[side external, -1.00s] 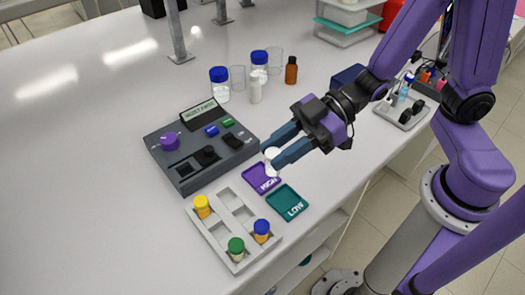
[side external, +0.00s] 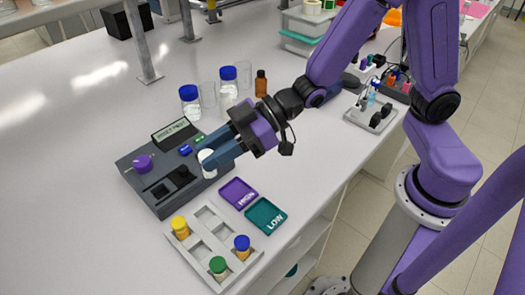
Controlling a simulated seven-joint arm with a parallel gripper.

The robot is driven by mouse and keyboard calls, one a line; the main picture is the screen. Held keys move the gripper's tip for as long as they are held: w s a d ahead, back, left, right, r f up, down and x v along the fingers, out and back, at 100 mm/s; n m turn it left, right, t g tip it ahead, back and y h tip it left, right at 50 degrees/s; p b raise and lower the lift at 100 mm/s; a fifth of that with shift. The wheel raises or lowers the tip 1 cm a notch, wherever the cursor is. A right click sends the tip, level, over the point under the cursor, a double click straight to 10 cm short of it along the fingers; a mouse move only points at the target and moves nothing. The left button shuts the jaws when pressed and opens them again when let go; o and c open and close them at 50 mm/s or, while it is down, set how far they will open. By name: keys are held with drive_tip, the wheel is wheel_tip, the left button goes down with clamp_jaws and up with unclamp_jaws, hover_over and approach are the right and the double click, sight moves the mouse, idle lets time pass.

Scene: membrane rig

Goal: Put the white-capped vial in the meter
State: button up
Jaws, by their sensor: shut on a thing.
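The white-capped vial (side external: 207,164) is held between the fingers of my gripper (side external: 212,154), at the right part of the meter. My gripper is shut on it, and the fingers hide part of the vial. The meter (side external: 155,199) is a dark grey box with a purple knob (side external: 142,164), a small tilted display (side external: 176,132), and blue and green buttons. A dark square opening (side external: 160,191) and a black part (side external: 181,176) beside it show on its top, left of the vial. I cannot tell how high the vial is above the meter.
A grey rack (side external: 203,226) holds yellow-, green- and blue-capped vials in front of the meter. A purple HIGH tray (side external: 238,193) and a teal LOW tray (side external: 265,217) lie to its right. Blue-capped bottles (side external: 190,102), glass beakers and a brown bottle (side external: 260,84) stand behind. The left bench is clear.

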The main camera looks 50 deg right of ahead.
drive_tip(key=shift+w+a+f+m+t+h, duration=0.15)
drive_tip(key=shift+w+a+f+m+t, duration=0.2)
drive_tip(key=shift+w+a+f, duration=1.05)
drive_tip(key=shift+w+a+f+m+t+h, duration=0.3)
drive_tip(key=shift+w+a+f, duration=0.65)
drive_tip(key=shift+w, duration=0.95)
drive_tip(key=shift+w+a+f+m+t+h, duration=0.1)
drive_tip(key=shift+w+a+f+m+t, duration=0.35)
drive_tip(key=shift+w+a+f, duration=0.8)
drive_tip(key=shift+w+a+f, duration=0.1)
drive_tip(key=shift+w+f, duration=0.1)
drive_tip(key=shift+f, duration=0.35)
drive_tip(key=shift+w+f, duration=0.2)
drive_tip(key=shift+f, duration=0.3)
drive_tip(key=o, duration=1.2)
drive_tip(key=shift+c, duration=0.2)
drive_tip(key=shift+o, duration=0.3)
drive_tip(key=shift+r, duration=2.95)
